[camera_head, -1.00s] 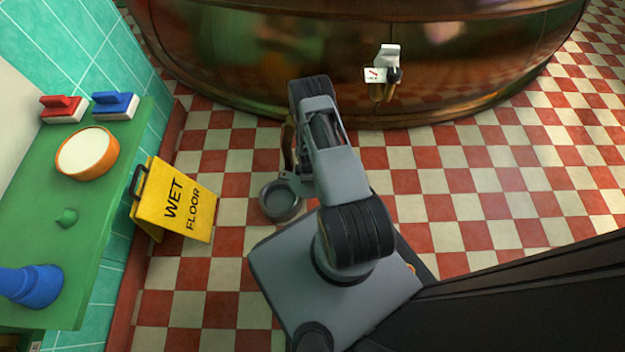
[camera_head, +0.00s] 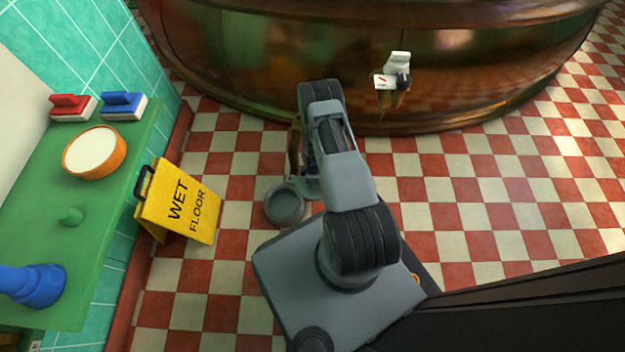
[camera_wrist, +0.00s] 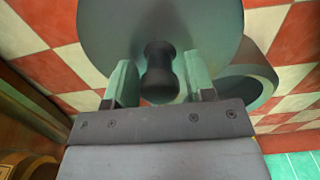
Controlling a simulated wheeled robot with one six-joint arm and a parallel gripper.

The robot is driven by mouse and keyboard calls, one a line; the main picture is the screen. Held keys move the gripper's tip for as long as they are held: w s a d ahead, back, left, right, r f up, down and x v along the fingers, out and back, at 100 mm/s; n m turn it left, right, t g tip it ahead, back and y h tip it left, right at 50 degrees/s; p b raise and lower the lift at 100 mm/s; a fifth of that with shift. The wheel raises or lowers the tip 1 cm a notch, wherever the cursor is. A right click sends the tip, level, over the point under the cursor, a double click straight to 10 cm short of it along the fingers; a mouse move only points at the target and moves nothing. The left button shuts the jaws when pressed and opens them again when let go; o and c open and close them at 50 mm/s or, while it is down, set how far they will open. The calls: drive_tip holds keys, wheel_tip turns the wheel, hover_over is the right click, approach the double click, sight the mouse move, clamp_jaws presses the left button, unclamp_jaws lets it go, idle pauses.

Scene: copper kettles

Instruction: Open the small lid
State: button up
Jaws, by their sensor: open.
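In the wrist view, a round grey-green lid (camera_wrist: 205,35) with a short dark knob (camera_wrist: 161,78) fills the upper middle. My gripper (camera_wrist: 160,88) is open, with one pale green finger on each side of the knob. I cannot tell whether the fingers touch it. A round grey opening with a thick rim (camera_wrist: 268,75) shows partly behind the lid, to the right. In the head view, a round grey open neck (camera_head: 285,207) is low beside my arm; the lid and my fingertips are hidden or too small to tell there.
A yellow wet-floor sign (camera_head: 180,200) stands left of my arm. A green shelf (camera_head: 110,190) holds brushes, a bowl and a blue object. The checkered floor at right is clear.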

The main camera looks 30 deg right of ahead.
drive_tip(key=shift+s, duration=0.15)
wheel_tip(320, 180, up, 14)
drive_tip(key=p, duration=0.6)
drive_tip(key=shift+d+f, duration=0.1)
idle(0.4)
